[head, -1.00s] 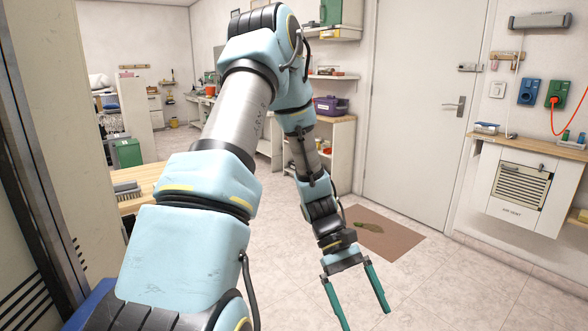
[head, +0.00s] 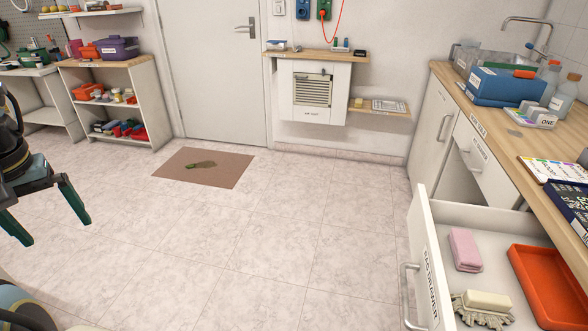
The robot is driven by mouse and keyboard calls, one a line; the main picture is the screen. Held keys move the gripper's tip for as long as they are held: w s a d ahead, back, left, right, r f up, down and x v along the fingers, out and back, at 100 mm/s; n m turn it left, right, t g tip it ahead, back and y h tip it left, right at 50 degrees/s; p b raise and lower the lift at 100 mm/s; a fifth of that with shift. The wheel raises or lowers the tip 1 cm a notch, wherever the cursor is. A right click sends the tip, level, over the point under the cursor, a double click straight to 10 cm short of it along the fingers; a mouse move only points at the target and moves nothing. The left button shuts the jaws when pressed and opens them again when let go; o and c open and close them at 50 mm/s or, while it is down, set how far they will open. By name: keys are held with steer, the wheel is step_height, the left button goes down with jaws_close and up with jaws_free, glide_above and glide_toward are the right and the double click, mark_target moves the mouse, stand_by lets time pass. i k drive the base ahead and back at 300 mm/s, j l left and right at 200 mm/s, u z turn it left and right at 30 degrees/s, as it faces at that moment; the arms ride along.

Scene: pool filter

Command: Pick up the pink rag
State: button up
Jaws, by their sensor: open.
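The pink rag (head: 465,249), a folded block-like cloth, lies in the open drawer (head: 423,250) at the lower right of the head view. The drawer front carries lettering that seems to read "RAG DRAWER". In the same drawer, a cream brush or sponge with a frayed fringe (head: 484,307) lies nearer, and an orange-red tray (head: 550,285) sits to the right. My gripper (head: 55,230) is at the left edge, over the floor and far from the drawer. Its two green fingers are spread apart with nothing between them.
A wooden counter (head: 505,125) with a blue box (head: 500,86), bottles and a sink tap runs along the right. A brown mat (head: 203,168) with a small greenish thing lies before the door (head: 215,70). The tiled floor (head: 270,245) between gripper and drawer is clear.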

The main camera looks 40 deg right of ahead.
mark_target(467, 258)
steer(key=z, duration=2.3)
steer(key=i+j, duration=0.2)
steer(key=i, duration=0.35)
steer(key=i+j+u, duration=0.15)
steer(key=i, duration=0.4)
steer(key=j, duration=0.1)
